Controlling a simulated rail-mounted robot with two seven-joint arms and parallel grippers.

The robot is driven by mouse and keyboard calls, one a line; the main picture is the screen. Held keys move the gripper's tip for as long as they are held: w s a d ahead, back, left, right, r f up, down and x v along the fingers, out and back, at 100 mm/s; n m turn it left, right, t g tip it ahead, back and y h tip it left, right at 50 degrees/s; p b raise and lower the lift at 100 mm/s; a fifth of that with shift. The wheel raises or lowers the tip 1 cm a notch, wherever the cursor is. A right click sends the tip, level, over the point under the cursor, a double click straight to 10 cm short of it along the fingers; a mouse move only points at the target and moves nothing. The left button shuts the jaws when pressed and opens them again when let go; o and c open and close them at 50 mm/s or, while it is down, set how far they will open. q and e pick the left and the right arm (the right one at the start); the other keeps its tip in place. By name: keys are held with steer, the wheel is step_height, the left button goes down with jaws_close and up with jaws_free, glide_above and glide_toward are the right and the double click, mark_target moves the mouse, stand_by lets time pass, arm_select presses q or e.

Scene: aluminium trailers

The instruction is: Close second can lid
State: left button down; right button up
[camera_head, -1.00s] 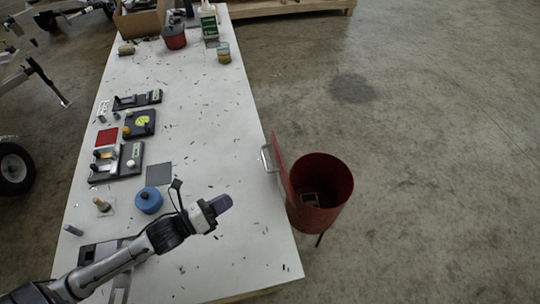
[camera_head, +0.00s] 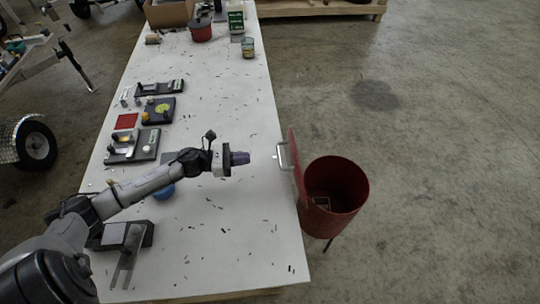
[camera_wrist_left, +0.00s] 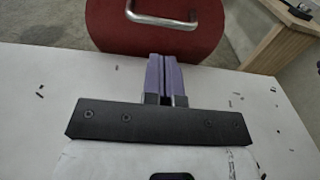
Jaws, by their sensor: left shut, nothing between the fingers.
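A red can (camera_head: 334,205) stands on the floor beside the table's right edge. Its red lid (camera_head: 298,172) is open and stands upright on the can's left side, with a metal handle (camera_head: 282,157) facing the table. In the left wrist view the lid (camera_wrist_left: 205,38) and its handle (camera_wrist_left: 160,20) are straight ahead of the fingers. My left gripper (camera_head: 247,158) is shut and empty, above the table and a short way left of the handle. Its purple fingers (camera_wrist_left: 160,78) are together and appear apart from the lid. My right gripper is not in view.
The white table (camera_head: 225,230) is mostly clear around my left gripper, with small dark scraps on it. Dark fixtures (camera_head: 138,145) and a red square (camera_head: 127,121) lie along its left side. A red pot (camera_head: 201,31) stands at the far end. Concrete floor lies right of the can.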

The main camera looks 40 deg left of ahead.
mark_target(290, 169)
arm_select(q)
steer(key=x, duration=0.8)
steer(key=shift+d+p, duration=0.15)
steer(key=shift+p, duration=0.15)
steer(key=shift+w, duration=0.15)
